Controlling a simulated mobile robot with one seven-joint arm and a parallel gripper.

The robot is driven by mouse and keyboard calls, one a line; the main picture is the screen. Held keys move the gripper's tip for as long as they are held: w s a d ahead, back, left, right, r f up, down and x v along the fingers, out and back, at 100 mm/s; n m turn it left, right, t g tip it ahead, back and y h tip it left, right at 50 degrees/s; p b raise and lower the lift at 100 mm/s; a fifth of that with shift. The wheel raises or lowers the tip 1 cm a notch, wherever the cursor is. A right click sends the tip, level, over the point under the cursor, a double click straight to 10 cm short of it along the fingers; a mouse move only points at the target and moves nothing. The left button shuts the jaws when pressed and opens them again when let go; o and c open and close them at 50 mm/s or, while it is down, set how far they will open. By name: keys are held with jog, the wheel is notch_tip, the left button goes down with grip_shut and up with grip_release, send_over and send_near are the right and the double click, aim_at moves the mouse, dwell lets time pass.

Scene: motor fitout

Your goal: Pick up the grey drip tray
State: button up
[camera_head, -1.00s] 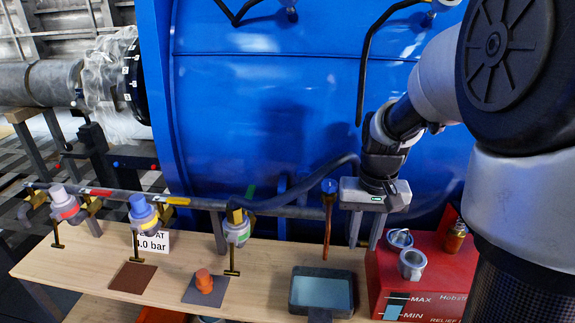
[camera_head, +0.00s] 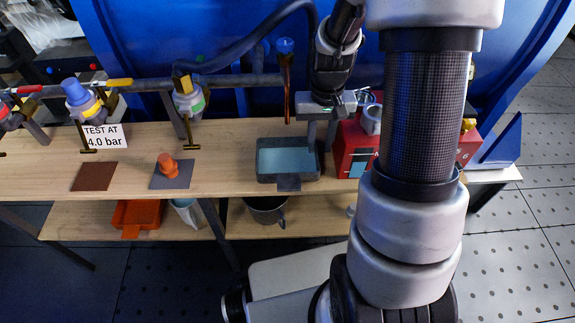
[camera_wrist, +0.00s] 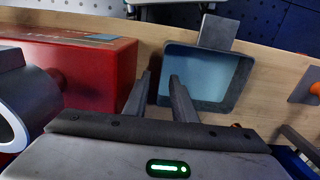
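The grey drip tray (camera_head: 263,176) lies on the wooden bench, with a pale blue inside and a flat grey tab (camera_head: 289,184) on its front side. In the wrist view the tray (camera_wrist: 245,77) is right of centre, with its tab (camera_wrist: 218,32) at the top. My gripper (camera_head: 321,143) points down beside the tray's right end, between it and the red box. In the wrist view my gripper (camera_wrist: 159,80) has its fingers apart with nothing between them. The right finger overlaps the tray's edge in the picture; I cannot tell whether it touches.
The red box (camera_head: 355,160) stands close right of the tray, with metal cups (camera_head: 371,120) on top. An orange part (camera_head: 168,165) on a grey mat (camera_head: 183,179) lies to the left. A pipe with valves runs behind. A lower shelf holds an orange tray (camera_head: 137,214) and a pot (camera_head: 266,211).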

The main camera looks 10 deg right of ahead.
aim_at(318, 156)
jog(key=f, duration=0.1)
jog(key=f+b, duration=0.1)
jog(key=f, duration=0.1)
jog(key=f+b, duration=0.1)
jog(key=f, duration=0.1)
jog(key=shift+s+a+f, duration=0.1)
jog(key=shift+s, duration=0.2)
grip_shut()
